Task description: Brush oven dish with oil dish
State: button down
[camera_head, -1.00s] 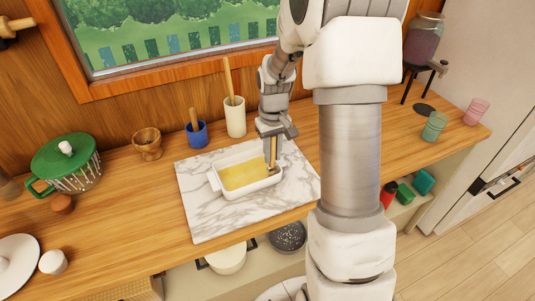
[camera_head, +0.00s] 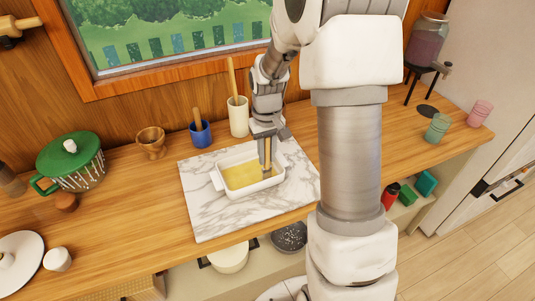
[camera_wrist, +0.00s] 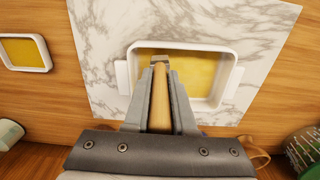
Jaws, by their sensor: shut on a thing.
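The white oven dish (camera_head: 217,182) stands on the marble board with yellow over its inside bottom; it also shows in the wrist view (camera_wrist: 122,73). My gripper (camera_head: 266,158) is over the right part of this dish, pointing down. In the wrist view my gripper (camera_wrist: 160,90) is shut on the wooden handle of a brush (camera_wrist: 160,105). The brush's metal collar is at the dish; its bristles are hidden, so I cannot tell whether they touch. A smaller dish of yellow oil (camera_wrist: 25,52) lies at the left in the wrist view. My arm hides it in the head view.
The marble board (camera_head: 205,215) lies on the wooden counter. Behind it stand a blue pot (camera_head: 201,137) and a cream holder (camera_head: 238,120) with wooden handles. A wooden cup (camera_head: 151,143) and green-lidded pot (camera_head: 75,165) stand left. Green (camera_head: 437,127) and pink (camera_head: 480,113) cups stand right.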

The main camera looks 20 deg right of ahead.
notch_tip(320, 180, up, 7)
jog(key=p, duration=0.4)
jog(key=shift+r+p, duration=0.15)
jog(key=shift+p, duration=0.2)
jog(key=shift+d, duration=0.1)
